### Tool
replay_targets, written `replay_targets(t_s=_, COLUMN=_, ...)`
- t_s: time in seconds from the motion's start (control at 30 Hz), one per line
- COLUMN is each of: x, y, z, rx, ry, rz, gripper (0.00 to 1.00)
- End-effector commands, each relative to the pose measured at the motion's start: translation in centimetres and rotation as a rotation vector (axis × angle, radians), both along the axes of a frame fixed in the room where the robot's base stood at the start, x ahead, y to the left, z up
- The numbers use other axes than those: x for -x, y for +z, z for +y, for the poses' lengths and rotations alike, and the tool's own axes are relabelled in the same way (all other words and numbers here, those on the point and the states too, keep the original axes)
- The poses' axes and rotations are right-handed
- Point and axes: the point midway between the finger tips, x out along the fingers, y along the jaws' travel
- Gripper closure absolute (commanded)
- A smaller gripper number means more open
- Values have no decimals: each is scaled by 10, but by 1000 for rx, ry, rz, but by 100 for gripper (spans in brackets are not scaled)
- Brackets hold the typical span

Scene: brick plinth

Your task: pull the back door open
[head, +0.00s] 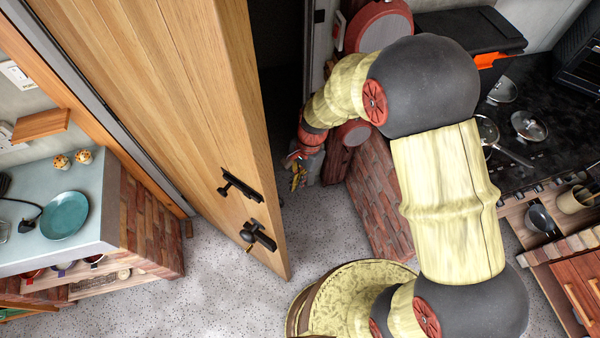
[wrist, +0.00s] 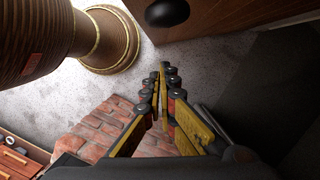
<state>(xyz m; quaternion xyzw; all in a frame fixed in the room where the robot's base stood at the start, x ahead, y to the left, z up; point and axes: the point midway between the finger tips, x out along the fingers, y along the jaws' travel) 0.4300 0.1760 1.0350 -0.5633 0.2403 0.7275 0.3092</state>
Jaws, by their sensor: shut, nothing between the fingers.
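The wooden back door (head: 165,90) stands ajar in the head view, with a dark opening to the right of its edge. A black latch handle (head: 240,186) and a black knob plate (head: 258,236) sit on its left face. My gripper (head: 296,172) is to the right of the door, low beside the brick plinth, apart from the door and its handles. In the wrist view my gripper (wrist: 165,72) is shut and empty, its fingertips together over the speckled floor. The door (wrist: 230,18) and a dark round knob (wrist: 167,12) show beyond the fingertips.
A brick plinth (head: 382,205) stands right of my gripper, and it also shows in the wrist view (wrist: 100,130). A black hob (head: 530,110) with pans is at right. A counter (head: 85,215) with a teal plate (head: 64,215) is at left. Floor (head: 215,280) left of the door is clear.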

Motion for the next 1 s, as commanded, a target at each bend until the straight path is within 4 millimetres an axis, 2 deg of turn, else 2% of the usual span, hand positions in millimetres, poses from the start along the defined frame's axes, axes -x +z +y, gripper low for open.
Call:
replay_targets(t_s=0.07, x=3, y=-15, z=3, rx=1, ry=0, rz=2, gripper=100)
replay_targets(t_s=0.2, x=18, y=-7, z=19, rx=0, ry=4, rz=-1, gripper=100)
replay_targets(t_s=0.4, x=28, y=-5, z=30, rx=0, ry=2, rz=-2, gripper=100)
replay_targets(t_s=0.83, x=31, y=-4, z=32, rx=0, ry=-1, rz=-1, gripper=100)
replay_targets(t_s=1.0, x=56, y=-3, z=49, rx=-1, ry=-32, rz=1, gripper=100)
